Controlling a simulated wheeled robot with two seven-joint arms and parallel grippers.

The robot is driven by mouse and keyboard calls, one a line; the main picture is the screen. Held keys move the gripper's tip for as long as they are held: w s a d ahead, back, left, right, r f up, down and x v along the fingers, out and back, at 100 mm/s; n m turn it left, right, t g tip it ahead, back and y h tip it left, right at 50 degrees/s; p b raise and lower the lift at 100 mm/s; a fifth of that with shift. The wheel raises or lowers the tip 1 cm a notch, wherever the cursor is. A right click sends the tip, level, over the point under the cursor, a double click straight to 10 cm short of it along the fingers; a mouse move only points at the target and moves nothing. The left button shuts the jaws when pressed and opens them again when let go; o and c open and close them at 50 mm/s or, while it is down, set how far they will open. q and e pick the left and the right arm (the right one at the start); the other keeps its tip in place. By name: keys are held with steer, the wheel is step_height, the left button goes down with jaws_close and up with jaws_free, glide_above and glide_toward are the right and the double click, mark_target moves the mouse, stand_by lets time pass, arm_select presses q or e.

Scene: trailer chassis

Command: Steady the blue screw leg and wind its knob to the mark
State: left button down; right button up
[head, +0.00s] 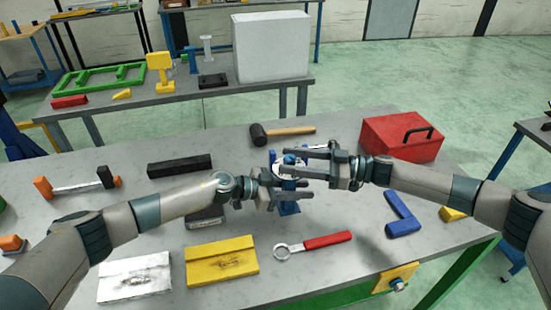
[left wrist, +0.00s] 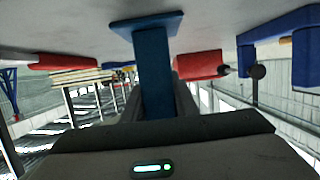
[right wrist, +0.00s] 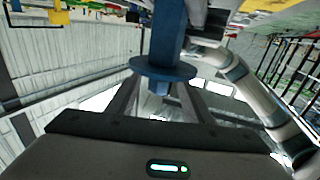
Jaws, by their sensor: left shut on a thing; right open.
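The blue screw leg (head: 288,208) stands upright on the grey table, mostly hidden by my grippers in the head view. In the left wrist view its blue post (left wrist: 152,75) runs from a flat foot plate, and my left gripper (head: 279,191) is shut on the post. In the right wrist view a round blue disc (right wrist: 163,69) and a small square blue stub (right wrist: 162,88) show at its end. My right gripper (head: 298,162) is open, its fingers on either side of the stub with gaps visible. I cannot make out the mark.
A red-handled ring spanner (head: 313,244), a yellow plate (head: 221,262) and a white plate (head: 135,277) lie in front. A blue angled piece (head: 402,214) and red toolbox (head: 402,138) are at right. A mallet (head: 283,131) and black bar (head: 180,166) lie behind and left.

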mark_target(276, 166)
steer(key=shift+w+a, duration=0.15)
steer(key=shift+a, duration=1.05)
steer(key=shift+w+a, duration=0.1)
steer(key=shift+a, duration=1.05)
steer(key=shift+c, duration=0.5)
steer(key=c, duration=1)
